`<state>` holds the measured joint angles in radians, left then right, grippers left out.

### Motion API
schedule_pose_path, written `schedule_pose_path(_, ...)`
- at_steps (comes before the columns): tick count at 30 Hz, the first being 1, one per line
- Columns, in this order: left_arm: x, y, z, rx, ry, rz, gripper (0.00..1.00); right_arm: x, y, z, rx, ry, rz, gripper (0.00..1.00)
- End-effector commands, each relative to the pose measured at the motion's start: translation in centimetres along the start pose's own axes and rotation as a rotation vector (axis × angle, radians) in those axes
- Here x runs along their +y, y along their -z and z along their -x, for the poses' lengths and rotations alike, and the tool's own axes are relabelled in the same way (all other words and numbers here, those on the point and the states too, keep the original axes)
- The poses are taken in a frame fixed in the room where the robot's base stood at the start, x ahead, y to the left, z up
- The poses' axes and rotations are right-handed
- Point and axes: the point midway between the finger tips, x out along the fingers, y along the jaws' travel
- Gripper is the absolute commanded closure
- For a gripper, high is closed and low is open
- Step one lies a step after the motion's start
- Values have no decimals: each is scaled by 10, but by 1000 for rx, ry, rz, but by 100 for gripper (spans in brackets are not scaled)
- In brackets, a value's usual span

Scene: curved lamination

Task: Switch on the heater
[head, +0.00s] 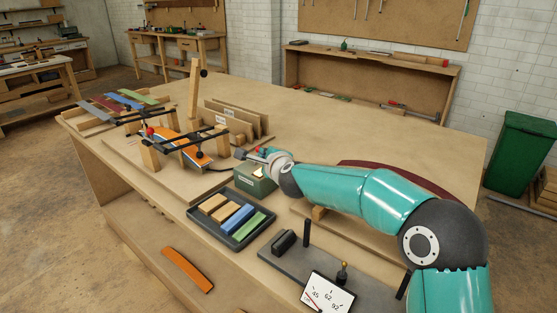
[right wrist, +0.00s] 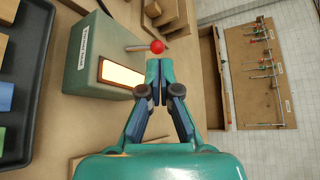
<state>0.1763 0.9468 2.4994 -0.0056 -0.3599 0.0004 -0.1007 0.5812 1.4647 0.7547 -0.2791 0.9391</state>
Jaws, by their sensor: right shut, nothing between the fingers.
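A green control box (head: 255,182) stands on the bench near its middle. In the right wrist view the box (right wrist: 88,50) has a small label too small to read, a pale bright panel (right wrist: 121,74) and a metal lever with a red knob (right wrist: 157,46). My right gripper (head: 256,158) is over the box. In the right wrist view its fingertips (right wrist: 160,66) are shut and empty, close below the red knob; I cannot tell if they touch it. An orange strip (head: 186,149) lies in the clamp fixture left of the box. My left gripper is not in view.
A dark tray (head: 232,239) of coloured blocks sits in front of the box. Upright boards (head: 232,121) stand behind the fixture.

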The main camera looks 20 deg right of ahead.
Motion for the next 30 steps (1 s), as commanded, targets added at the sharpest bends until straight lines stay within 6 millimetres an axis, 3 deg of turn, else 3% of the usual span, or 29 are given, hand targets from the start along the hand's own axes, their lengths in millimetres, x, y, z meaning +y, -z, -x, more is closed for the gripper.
schedule_pose_path(6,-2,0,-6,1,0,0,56,-9,1,47,-2,3,-1,100)
schedule_pose_path(12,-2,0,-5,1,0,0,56,-14,1,77,-1,2,-1,100)
schedule_pose_path(18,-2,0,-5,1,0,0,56,-15,2,88,1,1,-1,100)
schedule_pose_path(30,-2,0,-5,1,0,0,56,-15,4,88,2,2,-1,100)
